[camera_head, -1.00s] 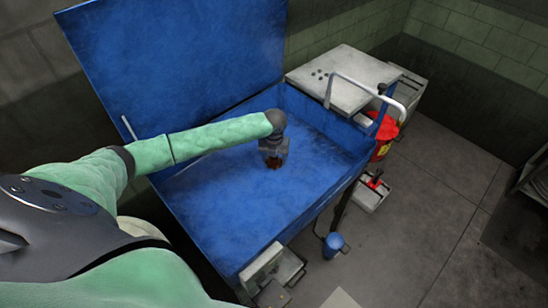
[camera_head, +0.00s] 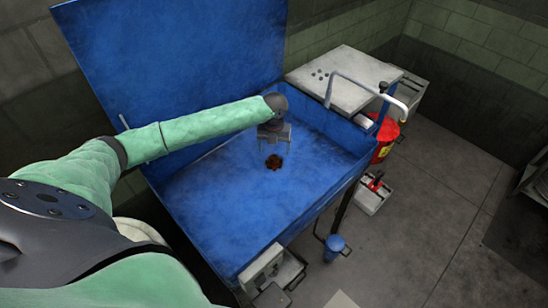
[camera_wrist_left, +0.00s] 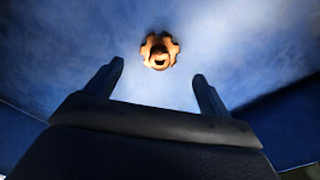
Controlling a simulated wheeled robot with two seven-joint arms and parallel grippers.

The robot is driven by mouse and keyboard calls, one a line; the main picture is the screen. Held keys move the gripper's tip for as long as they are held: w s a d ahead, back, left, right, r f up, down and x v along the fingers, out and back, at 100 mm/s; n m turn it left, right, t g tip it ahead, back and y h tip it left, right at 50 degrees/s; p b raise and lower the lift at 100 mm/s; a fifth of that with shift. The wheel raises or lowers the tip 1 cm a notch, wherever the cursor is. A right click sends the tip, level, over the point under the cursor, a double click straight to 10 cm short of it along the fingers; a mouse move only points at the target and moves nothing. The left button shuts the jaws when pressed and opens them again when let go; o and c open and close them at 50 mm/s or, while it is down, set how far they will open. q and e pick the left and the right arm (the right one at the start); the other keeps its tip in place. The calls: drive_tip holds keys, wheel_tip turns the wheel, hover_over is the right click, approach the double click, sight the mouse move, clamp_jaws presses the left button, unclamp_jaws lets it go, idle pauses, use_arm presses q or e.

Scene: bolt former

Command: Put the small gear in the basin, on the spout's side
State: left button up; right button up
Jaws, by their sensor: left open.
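The small gear (camera_head: 274,162) is rusty brown and lies flat on the floor of the blue basin (camera_head: 230,205), right of the basin's middle, toward the side with the curved spout (camera_head: 366,88). My left gripper (camera_head: 273,146) is just above and behind the gear, open and empty. In the left wrist view the gear (camera_wrist_left: 159,51) lies beyond the two spread fingertips (camera_wrist_left: 156,72), apart from both. My right gripper is not in view.
The blue lid (camera_head: 175,60) stands open at the back. A grey box top (camera_head: 343,78) adjoins the basin on the right. A red can (camera_head: 383,140) and a small toolbox (camera_head: 372,193) stand on the floor. The basin is otherwise clear.

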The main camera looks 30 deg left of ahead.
sight(274, 158)
use_arm(q)
drive_tip(key=shift+r+b, duration=0.6)
drive_tip(key=shift+r, duration=2.25)
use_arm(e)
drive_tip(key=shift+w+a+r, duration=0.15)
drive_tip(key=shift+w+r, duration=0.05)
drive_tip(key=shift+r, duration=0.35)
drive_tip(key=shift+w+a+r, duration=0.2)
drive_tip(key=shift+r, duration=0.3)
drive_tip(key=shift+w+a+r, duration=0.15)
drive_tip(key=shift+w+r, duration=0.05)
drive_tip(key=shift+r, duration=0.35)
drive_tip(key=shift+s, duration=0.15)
